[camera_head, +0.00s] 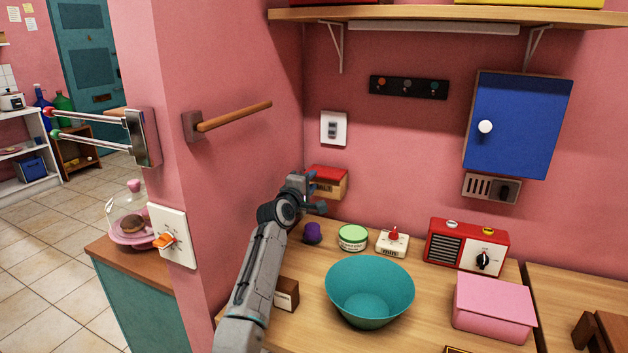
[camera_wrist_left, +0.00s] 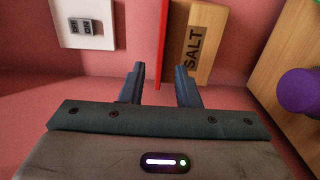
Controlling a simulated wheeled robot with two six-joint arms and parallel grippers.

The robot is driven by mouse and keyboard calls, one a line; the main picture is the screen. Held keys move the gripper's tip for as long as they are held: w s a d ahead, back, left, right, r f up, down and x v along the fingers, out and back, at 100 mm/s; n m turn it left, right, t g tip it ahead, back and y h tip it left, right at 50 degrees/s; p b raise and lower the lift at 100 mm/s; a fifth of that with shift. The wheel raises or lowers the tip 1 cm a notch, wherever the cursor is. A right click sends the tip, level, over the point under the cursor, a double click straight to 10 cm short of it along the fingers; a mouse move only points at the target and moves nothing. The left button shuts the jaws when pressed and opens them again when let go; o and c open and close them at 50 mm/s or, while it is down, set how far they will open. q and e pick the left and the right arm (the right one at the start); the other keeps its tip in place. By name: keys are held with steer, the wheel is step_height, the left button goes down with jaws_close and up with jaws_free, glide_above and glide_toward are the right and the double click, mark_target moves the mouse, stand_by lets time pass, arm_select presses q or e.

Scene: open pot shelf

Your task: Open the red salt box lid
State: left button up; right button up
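The salt box is a small wooden box (camera_head: 330,188) on the pink wall, with a red lid (camera_head: 327,172) that looks shut. In the left wrist view its wooden front (camera_wrist_left: 196,45) reads SALT, and the red lid (camera_wrist_left: 161,45) shows as a narrow strip along its left side. My left gripper (camera_head: 316,193) is in front of the box and partly hides it in the head view. Its two fingers (camera_wrist_left: 160,87) are apart with nothing between them. The lid strip lines up with the gap between the fingers; I cannot tell whether they touch it. My right gripper is not in view.
Below, the counter holds a purple object (camera_head: 312,233), a green-and-white tin (camera_head: 352,237), a white timer (camera_head: 392,243), a teal bowl (camera_head: 369,290), a red radio (camera_head: 467,245) and a pink box (camera_head: 493,308). A wall switch (camera_head: 333,129) is above the salt box.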

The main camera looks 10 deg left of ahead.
mark_target(326, 172)
arm_select(q)
steer(key=shift+x, duration=1.3)
jaws_close()
